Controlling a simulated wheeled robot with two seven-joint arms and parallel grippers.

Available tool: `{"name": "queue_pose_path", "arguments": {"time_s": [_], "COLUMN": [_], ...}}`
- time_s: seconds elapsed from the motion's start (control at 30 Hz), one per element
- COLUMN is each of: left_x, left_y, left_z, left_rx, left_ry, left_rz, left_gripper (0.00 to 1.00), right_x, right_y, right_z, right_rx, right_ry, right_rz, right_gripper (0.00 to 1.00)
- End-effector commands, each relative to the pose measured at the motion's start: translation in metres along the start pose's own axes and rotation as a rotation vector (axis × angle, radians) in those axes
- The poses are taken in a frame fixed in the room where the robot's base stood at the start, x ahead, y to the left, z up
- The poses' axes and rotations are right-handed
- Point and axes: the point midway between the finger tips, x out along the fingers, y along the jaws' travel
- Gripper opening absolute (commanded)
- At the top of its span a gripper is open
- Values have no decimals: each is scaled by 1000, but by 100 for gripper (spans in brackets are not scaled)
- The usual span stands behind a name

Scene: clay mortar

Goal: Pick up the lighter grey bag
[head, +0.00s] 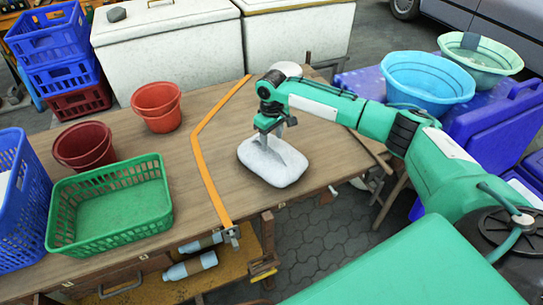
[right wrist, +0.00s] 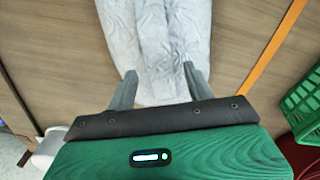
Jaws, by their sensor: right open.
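A light grey bag (head: 272,172) lies flat on the wooden table, right of the orange strip. My right gripper (head: 278,128) points down at the far part of the bag, fingers open. In the right wrist view, the bag (right wrist: 158,30) runs up from between the two spread fingertips (right wrist: 160,72), one finger near each side edge. I cannot tell whether the fingers touch it. No second bag is clearly seen to compare shades. My left gripper is not in view.
An orange strip (head: 208,178) crosses the table (head: 225,125). Left of it stand a green basket (head: 110,206), a dark red bucket (head: 85,147) and an orange-red bucket (head: 157,105). A white rounded thing (head: 288,68) shows behind my right wrist.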

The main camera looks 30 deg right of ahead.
Motion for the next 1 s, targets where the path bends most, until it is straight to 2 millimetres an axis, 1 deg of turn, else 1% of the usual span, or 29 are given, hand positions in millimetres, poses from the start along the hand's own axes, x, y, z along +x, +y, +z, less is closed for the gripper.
{"name": "queue_pose_path", "arguments": {"time_s": [0.03,0.13,0.37,0.4,0.47,0.6,0.67,1.0], "left_x": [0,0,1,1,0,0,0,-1], "left_y": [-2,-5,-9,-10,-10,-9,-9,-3], "left_z": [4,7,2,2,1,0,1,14], "left_rx": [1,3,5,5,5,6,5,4], "left_ry": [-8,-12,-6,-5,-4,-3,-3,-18], "left_rz": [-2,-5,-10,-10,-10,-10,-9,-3], "left_gripper": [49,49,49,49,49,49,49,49], "right_x": [6,15,18,18,18,18,18,17], "right_y": [0,-1,0,0,0,0,0,0], "right_z": [0,0,0,0,0,0,0,-1], "right_rx": [0,0,0,-1,-1,-1,-1,-1], "right_ry": [-2,-1,0,0,0,1,1,1], "right_rz": [0,0,0,0,0,0,0,0], "right_gripper": [53,53,53,51,39,12,0,0]}}
